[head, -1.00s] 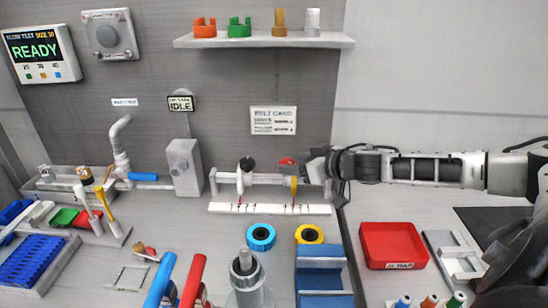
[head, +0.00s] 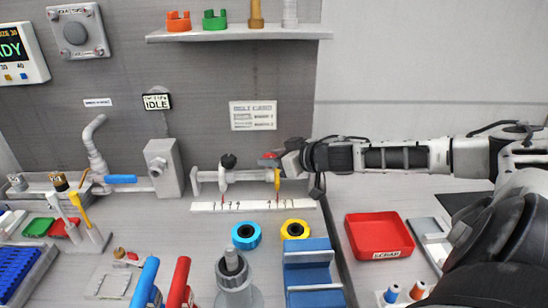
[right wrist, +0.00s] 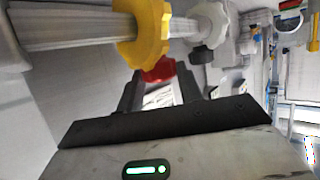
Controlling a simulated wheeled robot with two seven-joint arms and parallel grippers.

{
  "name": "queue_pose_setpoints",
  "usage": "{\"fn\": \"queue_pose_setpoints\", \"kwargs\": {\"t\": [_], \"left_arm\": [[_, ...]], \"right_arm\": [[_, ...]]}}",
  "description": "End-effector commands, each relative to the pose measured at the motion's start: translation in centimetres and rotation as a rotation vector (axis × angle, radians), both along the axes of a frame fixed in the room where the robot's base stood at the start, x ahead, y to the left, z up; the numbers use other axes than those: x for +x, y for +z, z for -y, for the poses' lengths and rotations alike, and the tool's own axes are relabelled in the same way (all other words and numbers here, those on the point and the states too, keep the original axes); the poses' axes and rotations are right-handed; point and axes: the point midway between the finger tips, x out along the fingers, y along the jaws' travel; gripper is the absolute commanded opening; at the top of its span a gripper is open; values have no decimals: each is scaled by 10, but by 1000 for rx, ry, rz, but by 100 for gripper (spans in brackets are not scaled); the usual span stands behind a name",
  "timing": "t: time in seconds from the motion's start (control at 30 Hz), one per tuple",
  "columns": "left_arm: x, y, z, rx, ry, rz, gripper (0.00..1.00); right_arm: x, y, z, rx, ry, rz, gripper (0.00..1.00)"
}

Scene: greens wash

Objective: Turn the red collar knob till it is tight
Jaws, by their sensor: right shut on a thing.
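The red collar knob (head: 268,156) sits on top of the yellow collar (head: 277,180), near the right end of a pale horizontal bar (head: 252,176). My right gripper (head: 282,156) reaches in from the right and is shut on the red knob. In the right wrist view the red knob (right wrist: 158,70) shows between the tips of my two dark fingers (right wrist: 158,86), with the yellow collar (right wrist: 140,38) just beyond. How far the knob is screwed in cannot be seen. My left gripper is not in view.
A white collar with a black knob (head: 228,161) is further left on the bar. A marked white scale strip (head: 255,205) lies below. Blue (head: 246,236) and yellow (head: 295,229) rings, a blue block (head: 312,270) and a red tray (head: 352,238) are in front.

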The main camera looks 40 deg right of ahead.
Motion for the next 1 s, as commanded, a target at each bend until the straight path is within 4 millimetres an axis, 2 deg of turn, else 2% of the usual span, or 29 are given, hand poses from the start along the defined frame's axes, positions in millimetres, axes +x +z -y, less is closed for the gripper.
{"fn": "queue_pose_setpoints", "kwargs": {"t": [0.57,1.0], "left_arm": [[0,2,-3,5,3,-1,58],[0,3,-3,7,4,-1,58]], "right_arm": [[2,3,5,-3,228,5,14],[5,0,9,-1,559,2,14]]}}
